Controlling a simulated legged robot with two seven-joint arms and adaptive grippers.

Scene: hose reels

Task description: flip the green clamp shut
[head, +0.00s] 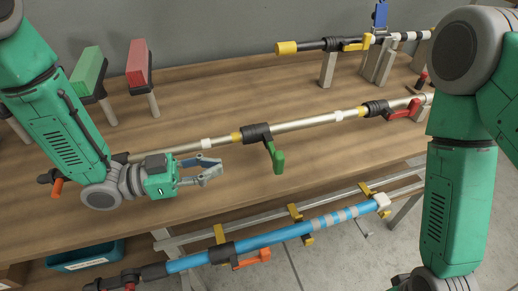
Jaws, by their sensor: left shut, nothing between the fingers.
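The green clamp (278,159) is a small lever on a black collar (257,133) around a long silver pole (318,124) above the wooden bench. The lever hangs down from the collar, at an angle to the pole, toward the front of the bench. My left gripper (214,172) is to the left of the green clamp, with a clear gap between them. Its grey fingers point right; they are shut and empty. My right arm comes down at the right edge, and its gripper is out of the picture.
A red clamp (404,113) sits farther right on the same pole. A blue pole (290,234) with an orange clamp (250,259) lies below the bench edge. Green (89,71) and red (139,62) blocks stand at back left.

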